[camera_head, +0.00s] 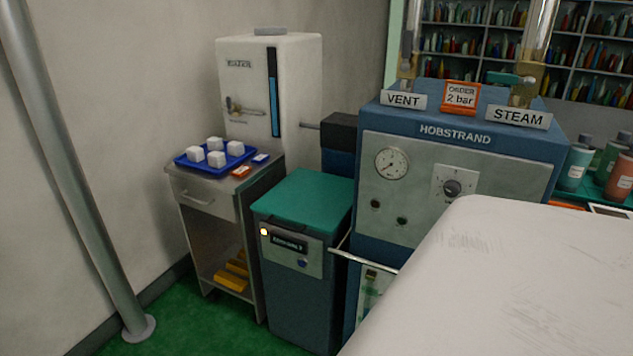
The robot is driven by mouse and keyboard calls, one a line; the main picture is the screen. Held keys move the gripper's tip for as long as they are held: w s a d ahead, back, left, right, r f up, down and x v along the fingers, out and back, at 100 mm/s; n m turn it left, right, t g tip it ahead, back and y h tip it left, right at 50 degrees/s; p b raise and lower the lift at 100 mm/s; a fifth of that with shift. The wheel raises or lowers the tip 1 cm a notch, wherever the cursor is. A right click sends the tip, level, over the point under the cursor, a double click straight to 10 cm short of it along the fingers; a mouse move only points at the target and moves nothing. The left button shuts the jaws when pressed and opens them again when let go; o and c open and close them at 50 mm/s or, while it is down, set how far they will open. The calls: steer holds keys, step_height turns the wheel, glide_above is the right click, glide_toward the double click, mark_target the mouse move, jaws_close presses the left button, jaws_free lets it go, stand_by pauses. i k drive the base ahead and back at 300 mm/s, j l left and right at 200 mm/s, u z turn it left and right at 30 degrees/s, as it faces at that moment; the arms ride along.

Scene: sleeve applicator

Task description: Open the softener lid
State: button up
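A dark blue cabinet with a teal lid (308,197) stands on the floor at the middle of the head view. The lid looks flat and shut. The cabinet front (291,283) has a grey panel with a small lit lamp (264,231), a dark label too small to read surely, and a round blue button. I take this cabinet to be the softener, but its label does not confirm it. My gripper is not in view.
A side cabinet (187,221) on the left holds a blue tray (184,161) with several white cubes. A white tank (298,70) stands behind. The HOBSTRAND machine (459,150) and its front rail (364,258) are close on the right. The lower right is blocked from view.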

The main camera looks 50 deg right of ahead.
mark_target(314, 200)
steer(key=z, duration=1.25)
steer(key=i+j+z, duration=0.1)
steer(key=i, duration=0.3)
steer(key=i+j+z, duration=0.15)
steer(key=i+j, duration=0.15)
steer(key=i, duration=0.15)
